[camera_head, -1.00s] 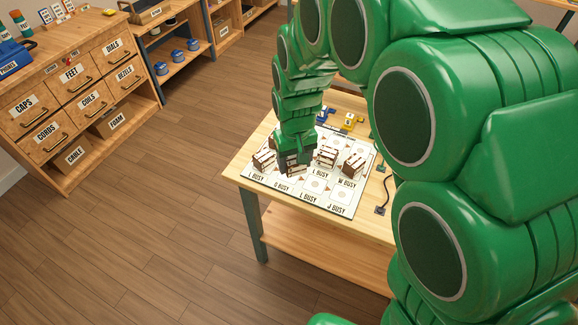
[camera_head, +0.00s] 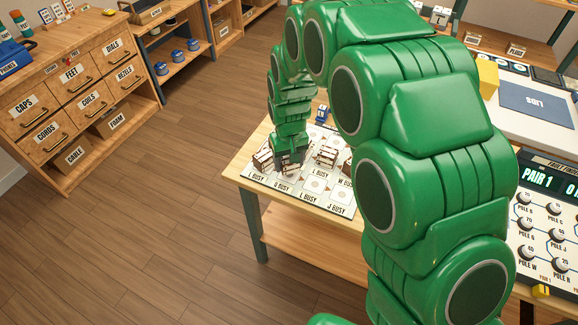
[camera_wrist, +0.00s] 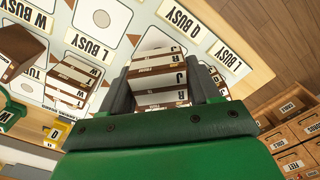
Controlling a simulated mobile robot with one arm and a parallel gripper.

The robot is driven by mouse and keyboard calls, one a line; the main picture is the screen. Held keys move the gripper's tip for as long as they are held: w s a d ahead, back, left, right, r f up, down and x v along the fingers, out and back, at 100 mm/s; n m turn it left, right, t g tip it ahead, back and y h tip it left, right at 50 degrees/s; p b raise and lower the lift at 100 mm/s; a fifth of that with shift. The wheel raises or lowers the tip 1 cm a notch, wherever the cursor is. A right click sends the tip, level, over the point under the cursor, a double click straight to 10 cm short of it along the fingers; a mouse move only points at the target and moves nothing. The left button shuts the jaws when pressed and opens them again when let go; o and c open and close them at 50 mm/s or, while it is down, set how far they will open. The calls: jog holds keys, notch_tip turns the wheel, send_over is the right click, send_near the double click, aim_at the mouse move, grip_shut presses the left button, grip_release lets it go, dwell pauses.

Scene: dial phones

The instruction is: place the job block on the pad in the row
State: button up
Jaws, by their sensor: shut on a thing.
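My gripper (camera_wrist: 163,90) is shut on a brown-and-white block (camera_wrist: 160,72) marked with letters such as R and J. In the head view my gripper (camera_head: 291,158) is low over the white board (camera_head: 268,180) on the wooden table. I cannot tell whether the held block touches the board. The board has pads with round marks and labels such as L BUSY and Q BUSY; one bare pad (camera_wrist: 101,20) shows beyond the block in the wrist view. Which pad lies under the held block is hidden.
Similar blocks stand on the board: one left of my gripper (camera_head: 263,160), one right of it (camera_head: 326,157); the right finger partly hides another (camera_wrist: 217,77). A dial panel (camera_head: 550,235) stands at right. The floor at left is clear.

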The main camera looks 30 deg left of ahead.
aim_at(289, 167)
jog(key=shift+f, duration=1.45)
jog(key=shift+f, duration=0.1)
jog(key=o, duration=1.1)
notch_tip(289, 167, up, 12)
jog(key=shift+f, duration=0.25)
jog(key=shift+r, duration=0.4)
